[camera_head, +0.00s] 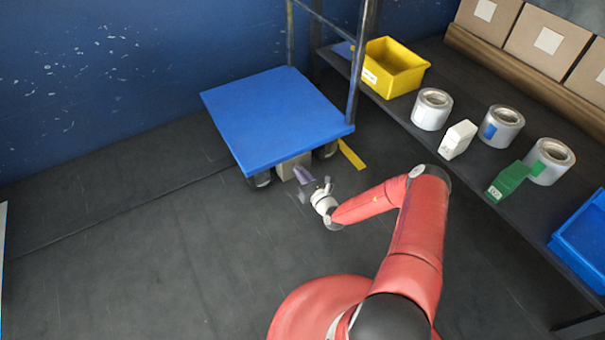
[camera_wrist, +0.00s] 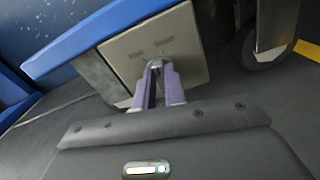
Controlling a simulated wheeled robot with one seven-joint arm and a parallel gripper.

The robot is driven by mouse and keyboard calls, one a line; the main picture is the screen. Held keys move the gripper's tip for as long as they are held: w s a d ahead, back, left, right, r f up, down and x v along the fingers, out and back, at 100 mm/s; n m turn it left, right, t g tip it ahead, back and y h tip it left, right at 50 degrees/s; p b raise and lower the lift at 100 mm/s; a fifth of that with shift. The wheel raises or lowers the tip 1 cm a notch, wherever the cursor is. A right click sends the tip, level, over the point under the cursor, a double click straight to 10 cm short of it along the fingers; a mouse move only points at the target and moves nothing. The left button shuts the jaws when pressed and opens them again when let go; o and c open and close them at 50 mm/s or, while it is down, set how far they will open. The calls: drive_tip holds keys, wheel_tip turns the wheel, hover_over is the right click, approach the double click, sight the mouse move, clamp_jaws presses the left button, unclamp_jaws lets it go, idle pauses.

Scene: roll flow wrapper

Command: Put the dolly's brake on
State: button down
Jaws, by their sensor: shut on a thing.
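The dolly has a blue deck (camera_head: 275,115) and stands by the blue wall. It also shows in the wrist view (camera_wrist: 95,38). Under its near edge is a beige brake box (camera_head: 284,171); its face (camera_wrist: 189,50) shows two small dark marks, too small to read. My gripper (camera_head: 303,177) reaches in low at this box. In the wrist view its purple fingers (camera_wrist: 157,75) are shut on a small grey brake lever (camera_wrist: 155,64) at the middle of the face. The fingers hide most of the lever, so its exact position is unclear.
A dolly wheel (camera_wrist: 264,48) is to the right of the box. A yellow floor strip (camera_head: 351,154) lies beside the dolly. A dark shelf (camera_head: 400,115) at the right holds a yellow bin (camera_head: 392,68), several film rolls and a blue bin (camera_head: 585,240). The floor in front is clear.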

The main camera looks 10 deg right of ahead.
drive_tip(key=shift+d+f+m, duration=0.1)
drive_tip(key=shift+m, duration=1.8)
drive_tip(key=c, duration=1.5)
unclamp_jaws()
drive_tip(key=shift+o, duration=0.2)
drive_tip(key=p+v, duration=0.1)
drive_tip(key=v, duration=0.7)
drive_tip(key=shift+p, duration=0.4)
drive_tip(key=shift+w, duration=0.1)
